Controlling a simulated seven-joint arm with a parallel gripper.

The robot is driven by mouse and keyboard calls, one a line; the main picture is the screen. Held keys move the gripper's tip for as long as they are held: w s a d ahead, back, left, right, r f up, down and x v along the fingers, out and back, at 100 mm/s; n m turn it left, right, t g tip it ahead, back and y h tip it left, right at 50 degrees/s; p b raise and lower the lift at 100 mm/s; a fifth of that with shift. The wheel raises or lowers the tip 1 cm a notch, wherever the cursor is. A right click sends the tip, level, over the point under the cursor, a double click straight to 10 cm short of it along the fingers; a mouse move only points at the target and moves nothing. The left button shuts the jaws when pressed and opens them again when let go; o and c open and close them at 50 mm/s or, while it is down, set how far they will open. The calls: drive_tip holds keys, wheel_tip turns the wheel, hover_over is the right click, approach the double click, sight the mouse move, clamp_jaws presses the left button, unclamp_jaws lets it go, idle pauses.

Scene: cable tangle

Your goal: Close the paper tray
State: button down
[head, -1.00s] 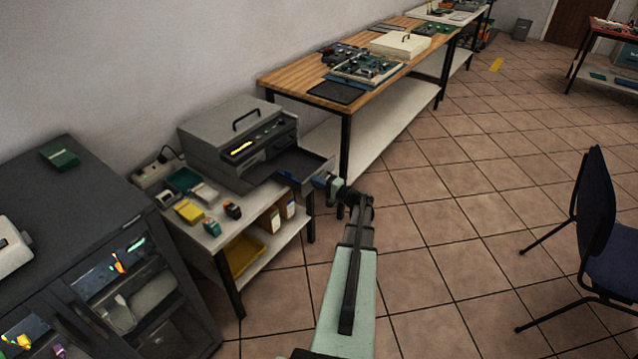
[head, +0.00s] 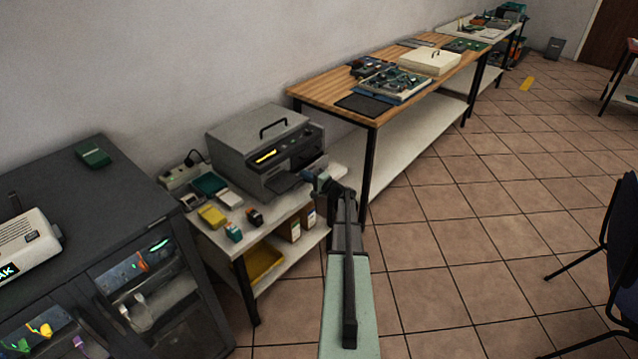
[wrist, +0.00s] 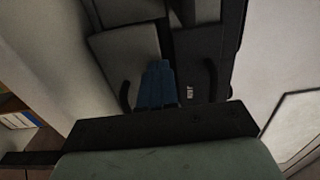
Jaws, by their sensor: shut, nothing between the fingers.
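The printer (head: 262,150) is a grey box with a dark front panel and a top handle, on a small white side table. Its dark paper tray (head: 284,184) sticks out a little from the lower front. My gripper (head: 308,176) is at the tray's front, at its right end in the head view. In the wrist view my gripper's blue fingers (wrist: 157,84) are together with nothing between them, against or just before a dark surface. Whether they touch the tray cannot be told.
The side table (head: 225,228) also holds small coloured boxes and a power strip (head: 184,172). A dark cabinet (head: 100,215) stands to the left. A wooden workbench (head: 325,93) stands behind on the right. The tiled floor at right is open, with a chair (head: 620,235).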

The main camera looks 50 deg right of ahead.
drive_tip(key=shift+w, duration=1.3)
drive_tip(key=shift+w+r, duration=0.1)
drive_tip(key=shift+w, duration=0.05)
drive_tip(key=s, duration=1.5)
drive_tip(key=shift+m, duration=0.3)
